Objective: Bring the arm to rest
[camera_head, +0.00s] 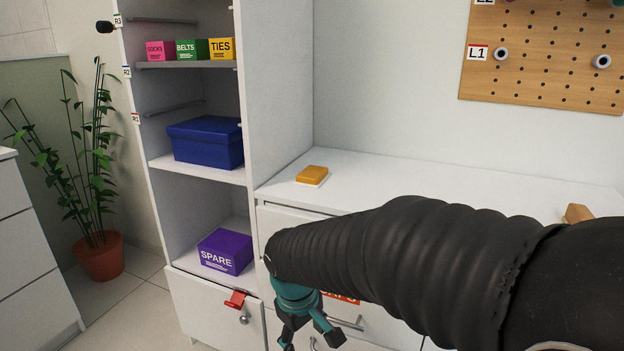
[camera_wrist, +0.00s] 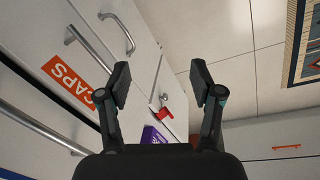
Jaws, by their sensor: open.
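My gripper (camera_head: 309,334) hangs below my dark sleeved arm in the head view, in front of the white drawer unit. In the wrist view my gripper (camera_wrist: 163,92) has its two fingers spread wide with nothing between them. It is open and empty. Beyond the fingers, the wrist view shows the drawer fronts, an orange CAPS label (camera_wrist: 72,80) and a red tag (camera_wrist: 164,113). Part of the drawer unit is hidden behind my arm.
The open wardrobe holds a purple SPARE box (camera_head: 226,252), a blue box (camera_head: 206,142) and small labelled boxes above. A yellow-orange block (camera_head: 312,175) lies on the white counter (camera_head: 400,175). A potted plant (camera_head: 98,255) stands left. A pegboard (camera_head: 545,60) hangs at the back right.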

